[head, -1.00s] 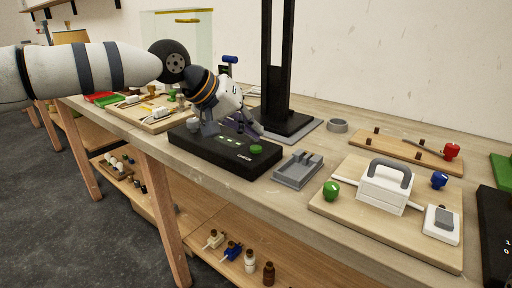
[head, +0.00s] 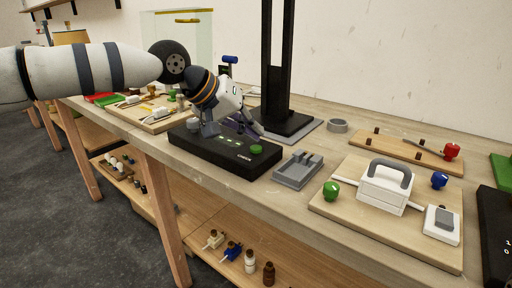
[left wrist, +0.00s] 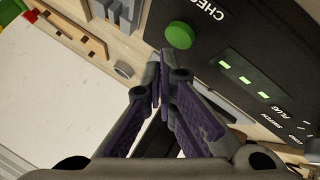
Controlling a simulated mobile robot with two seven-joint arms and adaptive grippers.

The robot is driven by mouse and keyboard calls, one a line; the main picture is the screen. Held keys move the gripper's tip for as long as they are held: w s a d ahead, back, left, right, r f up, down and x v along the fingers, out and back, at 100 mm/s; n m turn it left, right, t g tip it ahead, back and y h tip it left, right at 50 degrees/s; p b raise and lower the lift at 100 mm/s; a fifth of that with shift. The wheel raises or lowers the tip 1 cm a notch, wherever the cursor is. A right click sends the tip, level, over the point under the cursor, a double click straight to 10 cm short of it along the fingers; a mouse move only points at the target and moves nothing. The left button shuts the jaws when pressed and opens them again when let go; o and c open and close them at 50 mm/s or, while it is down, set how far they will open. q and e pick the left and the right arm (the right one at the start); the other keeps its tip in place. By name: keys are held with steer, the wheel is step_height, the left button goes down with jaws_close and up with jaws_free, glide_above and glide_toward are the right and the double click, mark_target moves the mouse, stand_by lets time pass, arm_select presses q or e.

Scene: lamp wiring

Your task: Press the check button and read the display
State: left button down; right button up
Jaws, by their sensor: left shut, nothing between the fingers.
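The black check box (head: 212,150) sits on the bench. Its round green check button (head: 256,149) is at the right end; the button also shows in the left wrist view (left wrist: 179,35), near the CHECK lettering. Three small green lights (left wrist: 245,80) are lit in a row on the box top, with lettering including PLUG and SWITCH beside them. My left gripper (head: 250,126) is over the back of the box, shut and empty. In the left wrist view its fingertips (left wrist: 163,72) are close to the button in the picture; I cannot tell whether they touch anything. My right gripper is not in view.
A grey tray (head: 297,170) lies right of the box, and a black stand (head: 288,122) rises behind it. A wooden board (head: 335,208) carries a white block with a grey handle (head: 386,186). The lower shelf (head: 205,222) holds bottles and small parts.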

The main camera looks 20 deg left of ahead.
mark_target(253, 146)
arm_select(q)
steer(key=shift+f, duration=0.4)
steer(key=shift+f, duration=0.4)
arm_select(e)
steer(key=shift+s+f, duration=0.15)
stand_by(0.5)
arm_select(q)
steer(key=shift+r, duration=0.85)
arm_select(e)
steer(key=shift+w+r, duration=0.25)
arm_select(q)
steer(key=shift+r+p, duration=0.6)
steer(key=shift+r, duration=1.9)
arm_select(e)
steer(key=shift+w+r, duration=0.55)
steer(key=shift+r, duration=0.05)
arm_select(q)
steer(key=shift+f, duration=0.1)
